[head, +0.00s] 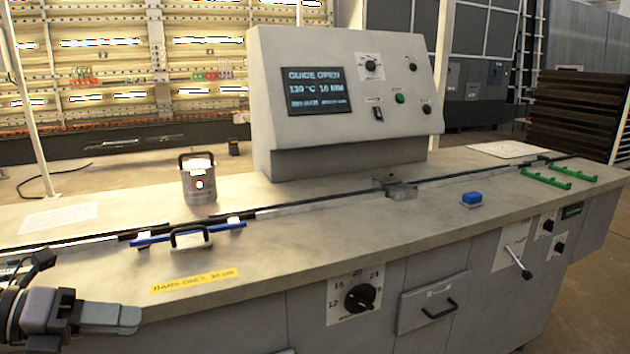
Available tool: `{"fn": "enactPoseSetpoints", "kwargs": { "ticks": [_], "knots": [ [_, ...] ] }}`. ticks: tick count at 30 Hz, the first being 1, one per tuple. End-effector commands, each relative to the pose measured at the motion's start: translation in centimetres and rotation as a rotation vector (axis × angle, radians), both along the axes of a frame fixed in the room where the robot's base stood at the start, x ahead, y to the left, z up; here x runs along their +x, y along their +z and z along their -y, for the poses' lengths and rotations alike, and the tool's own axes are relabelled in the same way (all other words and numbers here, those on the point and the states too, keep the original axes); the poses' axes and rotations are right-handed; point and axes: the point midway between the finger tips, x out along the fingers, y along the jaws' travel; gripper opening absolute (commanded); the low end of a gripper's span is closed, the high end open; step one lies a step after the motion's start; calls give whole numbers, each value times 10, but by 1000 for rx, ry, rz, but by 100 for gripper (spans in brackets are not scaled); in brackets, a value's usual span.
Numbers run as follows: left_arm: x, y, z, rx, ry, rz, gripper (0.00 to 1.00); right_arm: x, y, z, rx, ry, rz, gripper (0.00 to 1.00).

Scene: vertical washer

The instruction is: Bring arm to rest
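My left gripper (122,318) is at the lower left, in front of the worktop's near edge and pointing right. Its grey finger end shows side-on, and I cannot tell whether the fingers are apart or together. Nothing shows held in it. My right gripper is not in view.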

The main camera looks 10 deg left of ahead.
Motion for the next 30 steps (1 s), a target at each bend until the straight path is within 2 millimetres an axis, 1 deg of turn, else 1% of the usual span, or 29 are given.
{"fn": "enactPoseSetpoints", "kwargs": {
  "ticks": [1,3,5,8,12,17,18,20,21,23,24,27,30],
  "knots": [
    [1,-5,-2,-102,74,-32,38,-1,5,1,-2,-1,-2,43],
    [4,-16,-6,-232,181,-80,38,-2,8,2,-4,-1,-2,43],
    [5,-27,-10,-342,272,-125,38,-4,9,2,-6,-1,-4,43],
    [4,-48,-16,-518,429,-210,38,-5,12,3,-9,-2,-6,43],
    [-2,-84,-22,-754,649,-347,38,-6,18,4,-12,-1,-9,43],
    [-19,-133,-18,-1005,901,-536,38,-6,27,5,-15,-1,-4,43],
    [-25,-145,-14,-1063,962,-589,38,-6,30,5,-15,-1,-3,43],
    [-35,-165,-6,-1148,1055,-671,38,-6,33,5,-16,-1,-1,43],
    [-43,-177,0,-1203,1114,-729,38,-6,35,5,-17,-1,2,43],
    [-55,-195,13,-1283,1203,-821,38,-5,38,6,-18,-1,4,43],
    [-64,-206,22,-1332,1261,-882,38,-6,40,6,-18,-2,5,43],
    [-85,-230,49,-1441,1388,-1036,38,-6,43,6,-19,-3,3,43],
    [-102,-246,76,-1520,1485,-1171,38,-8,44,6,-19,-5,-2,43]
  ]
}}
